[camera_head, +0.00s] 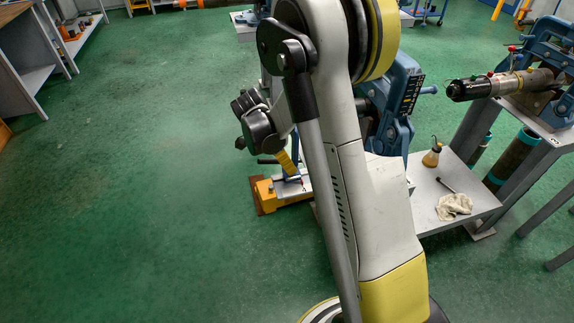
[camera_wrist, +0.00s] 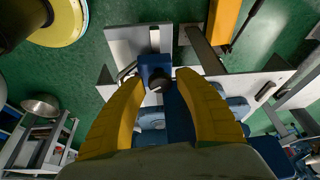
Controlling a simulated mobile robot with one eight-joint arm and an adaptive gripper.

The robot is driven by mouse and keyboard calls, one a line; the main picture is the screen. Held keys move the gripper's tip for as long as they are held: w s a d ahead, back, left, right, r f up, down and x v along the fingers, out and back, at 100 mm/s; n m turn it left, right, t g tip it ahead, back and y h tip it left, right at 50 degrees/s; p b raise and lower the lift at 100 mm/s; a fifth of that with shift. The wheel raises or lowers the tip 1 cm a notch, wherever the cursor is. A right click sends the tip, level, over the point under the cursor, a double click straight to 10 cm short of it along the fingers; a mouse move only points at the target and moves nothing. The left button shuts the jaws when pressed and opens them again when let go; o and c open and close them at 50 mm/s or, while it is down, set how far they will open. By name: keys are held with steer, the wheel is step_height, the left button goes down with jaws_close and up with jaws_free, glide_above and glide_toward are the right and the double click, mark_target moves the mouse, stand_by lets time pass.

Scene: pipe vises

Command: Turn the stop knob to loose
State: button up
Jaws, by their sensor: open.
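A dark round knob (camera_wrist: 157,84) on a blue block (camera_wrist: 154,62) shows in the wrist view; it may be the stop knob, but I see no marking for tight or loose. My gripper (camera_wrist: 160,80) has two yellow fingers spread apart, one on each side of the knob in the picture. Whether they touch it, and the depth between them, I cannot tell. The knob cannot be made out there.
A yellow-orange device (camera_head: 283,190) is below my gripper. Another bench with a pipe (camera_head: 503,84) stands at right. The green floor (camera_head: 130,190) at left is clear.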

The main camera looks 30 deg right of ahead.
jaws_close()
steer(key=shift+n, duration=0.3)
steer(key=n+t, duration=0.1)
steer(key=n, duration=0.3)
steer(key=shift+s+t, duration=0.2)
steer(key=shift+t, duration=0.2)
steer(key=shift+n+t+y+b, duration=0.35)
steer(key=shift+n+t, duration=0.35)
steer(key=shift+n, duration=1.3)
